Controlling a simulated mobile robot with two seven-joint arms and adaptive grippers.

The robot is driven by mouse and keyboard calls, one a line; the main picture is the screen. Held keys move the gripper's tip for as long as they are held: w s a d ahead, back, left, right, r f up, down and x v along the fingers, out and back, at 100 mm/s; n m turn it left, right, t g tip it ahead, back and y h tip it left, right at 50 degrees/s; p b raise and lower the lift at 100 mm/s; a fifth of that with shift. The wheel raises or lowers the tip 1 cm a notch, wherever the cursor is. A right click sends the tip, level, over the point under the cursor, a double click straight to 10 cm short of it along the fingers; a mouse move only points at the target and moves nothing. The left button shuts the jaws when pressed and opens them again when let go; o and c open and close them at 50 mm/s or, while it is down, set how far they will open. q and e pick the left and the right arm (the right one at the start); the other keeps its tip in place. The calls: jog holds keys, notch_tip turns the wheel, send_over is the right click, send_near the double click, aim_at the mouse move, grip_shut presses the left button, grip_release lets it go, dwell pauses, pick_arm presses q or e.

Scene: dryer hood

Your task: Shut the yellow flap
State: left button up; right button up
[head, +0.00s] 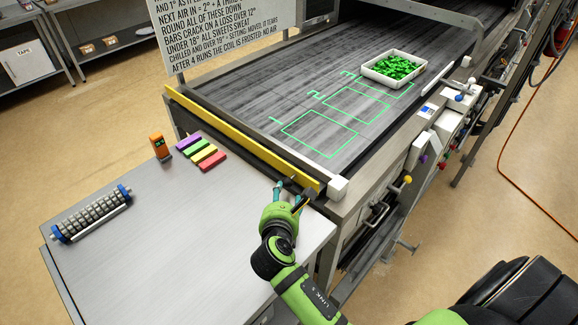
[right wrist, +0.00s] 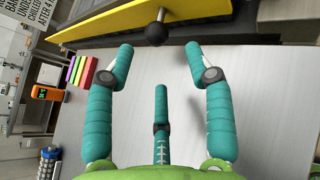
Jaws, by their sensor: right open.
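The yellow flap (head: 240,138) is a long narrow bar along the near edge of the dryer's dark belt in the head view. In the right wrist view the yellow flap (right wrist: 125,18) crosses the top, with a black ball knob (right wrist: 156,33) in front of it. My right gripper (head: 292,191) is at the flap's right end, above the steel table. In its wrist view the teal fingers (right wrist: 158,62) are spread and empty, with the knob just beyond their tips and between them. I see no contact with the knob. My left gripper is not in view.
On the steel table (head: 150,265) are a roller rack (head: 92,213), an orange device (head: 160,147) and several coloured bars (head: 202,152). A white tray of green pieces (head: 393,68) sits on the belt (head: 270,90). A text sign (head: 225,35) stands behind the flap's left end.

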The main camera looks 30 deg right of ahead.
aim_at(287, 186)
jog(key=shift+w+d, duration=0.25)
jog(key=shift+w, duration=0.15)
jog(key=shift+w+d, duration=0.15)
jog(key=shift+w, duration=0.05)
jog(key=p+x, duration=0.1)
jog(key=x, duration=0.2)
jog(key=shift+w, duration=0.1)
jog(key=shift+x, duration=0.85)
jog(key=shift+f, duration=0.15)
jog(key=c, duration=1.1)
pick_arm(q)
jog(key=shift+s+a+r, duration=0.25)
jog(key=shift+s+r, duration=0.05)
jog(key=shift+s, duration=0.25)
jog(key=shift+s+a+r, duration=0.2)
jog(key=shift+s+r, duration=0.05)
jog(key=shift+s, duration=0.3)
